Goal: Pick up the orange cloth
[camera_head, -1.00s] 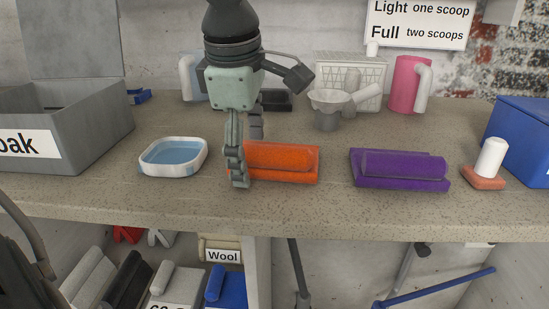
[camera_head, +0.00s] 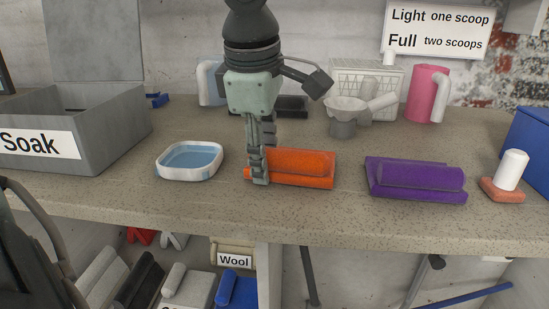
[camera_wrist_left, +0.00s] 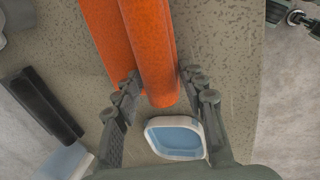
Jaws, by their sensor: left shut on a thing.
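The orange cloth (camera_head: 305,168) is a folded, rolled bundle lying on the speckled counter (camera_head: 330,222). My left gripper (camera_head: 260,170) comes down from above and is shut on the cloth near its left end. A small orange edge shows left of the fingers in the head view. In the left wrist view the orange cloth (camera_wrist_left: 150,45) runs up between the two fingers of the left gripper (camera_wrist_left: 160,92). The cloth appears to rest on the counter. My right gripper is in neither view.
A white and blue dish (camera_head: 190,162) stands left of the gripper. A purple folded cloth (camera_head: 415,180) lies to the right. The grey Soak bin (camera_head: 105,140) is at the left, a scoop (camera_head: 344,125) and pink jug (camera_head: 427,92) behind. Bare counter lies in front.

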